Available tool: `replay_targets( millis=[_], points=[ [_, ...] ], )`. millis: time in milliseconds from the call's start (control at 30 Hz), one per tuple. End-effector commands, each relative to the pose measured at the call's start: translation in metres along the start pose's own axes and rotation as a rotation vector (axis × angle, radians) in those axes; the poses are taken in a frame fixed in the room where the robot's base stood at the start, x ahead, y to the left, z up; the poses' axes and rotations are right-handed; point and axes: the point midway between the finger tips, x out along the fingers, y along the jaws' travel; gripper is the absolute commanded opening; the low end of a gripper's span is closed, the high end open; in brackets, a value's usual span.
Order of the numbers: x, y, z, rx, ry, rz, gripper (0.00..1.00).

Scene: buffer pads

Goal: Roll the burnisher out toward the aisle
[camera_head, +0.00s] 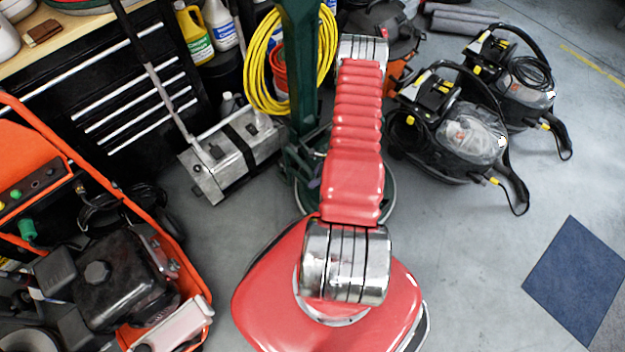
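A dark green upright machine (300,110), which looks like the burnisher, stands behind my red arm. Its tall post rises out of the top of the view, and a rounded base rim shows at the floor on both sides of my arm. Much of its body is hidden by my arm. A coil of yellow cord (254,64) hangs around its upper part. My arm reaches forward over it, up to a chrome joint. My gripper is not visible beyond that joint. I cannot tell whether anything of mine touches the machine.
A silver box-shaped machine (230,155) with a long handle stands left of it, before black drawers (140,100). An orange-framed machine (115,285) is close at left. Two black extractors (447,130) stand right. Open grey floor with a blue mat (578,285) lies at right.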

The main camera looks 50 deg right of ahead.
Motion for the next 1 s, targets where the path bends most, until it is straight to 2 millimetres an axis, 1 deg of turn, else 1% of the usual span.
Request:
replay_targets(
  millis=[33,100,300,667,1000],
  points=[
    [0.007,0.001,0.0,-0.001,0.0,0.002,0.37],
    [0.014,0.0,0.0,0.0,0.0,0.0,0.37],
    [0.028,0.0,0.0,0.0,0.0,-0.001,0.37],
    [0.031,0.0,0.0,0.0,0.0,0.0,0.36],
    [0.031,0.0,0.0,0.0,0.0,0.0,0.13]
  ],
)
